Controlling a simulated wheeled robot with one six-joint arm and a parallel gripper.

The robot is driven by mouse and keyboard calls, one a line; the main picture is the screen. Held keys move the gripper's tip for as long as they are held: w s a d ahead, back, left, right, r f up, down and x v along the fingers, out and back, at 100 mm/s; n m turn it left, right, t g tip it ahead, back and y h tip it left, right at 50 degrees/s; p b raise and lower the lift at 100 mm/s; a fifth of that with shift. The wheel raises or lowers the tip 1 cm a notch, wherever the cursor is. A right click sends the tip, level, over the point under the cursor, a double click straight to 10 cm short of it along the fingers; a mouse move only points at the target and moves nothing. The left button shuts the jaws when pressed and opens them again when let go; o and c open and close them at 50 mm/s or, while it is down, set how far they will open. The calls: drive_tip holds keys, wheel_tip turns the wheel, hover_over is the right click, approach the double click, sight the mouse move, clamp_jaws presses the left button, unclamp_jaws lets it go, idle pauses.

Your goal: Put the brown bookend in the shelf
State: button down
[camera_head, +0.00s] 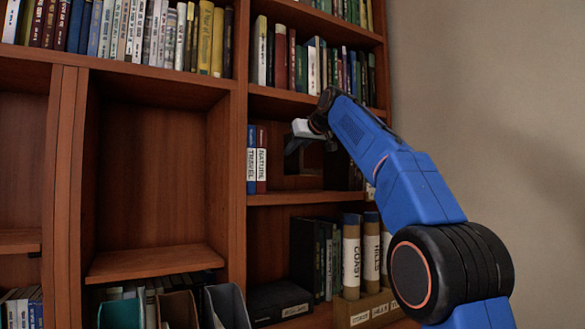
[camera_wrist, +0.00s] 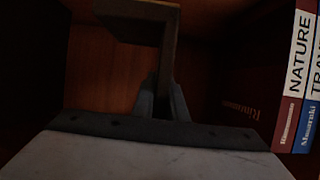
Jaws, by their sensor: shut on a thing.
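The brown bookend (camera_wrist: 168,60) is an L-shaped piece, seen in the wrist view with its upright between my fingers and its flat part toward the top of the picture. My gripper (camera_wrist: 165,100) is shut on the upright. In the head view my gripper (camera_head: 293,148) reaches into the middle compartment of the right-hand shelf (camera_head: 300,198), right of two books. The bookend is hard to make out there in the shade. I cannot tell whether it touches the shelf board.
A blue TRAVEL book (camera_head: 252,160) and a red NATURE book (camera_head: 262,160) stand upright at the compartment's left side; NATURE also shows in the wrist view (camera_wrist: 296,75). Dark books (camera_head: 343,170) stand to the right.

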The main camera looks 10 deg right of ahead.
sight(289, 169)
drive_tip(key=shift+s+f, duration=0.15)
drive_tip(key=shift+f, duration=2.15)
drive_tip(key=shift+w+a+f, duration=0.1)
drive_tip(key=shift+w+f, duration=0.15)
drive_tip(key=shift+f, duration=0.15)
drive_tip(key=c, duration=1.8)
unclamp_jaws()
drive_tip(key=shift+f, duration=0.15)
drive_tip(key=shift+o, duration=0.2)
drive_tip(key=v, duration=1.2)
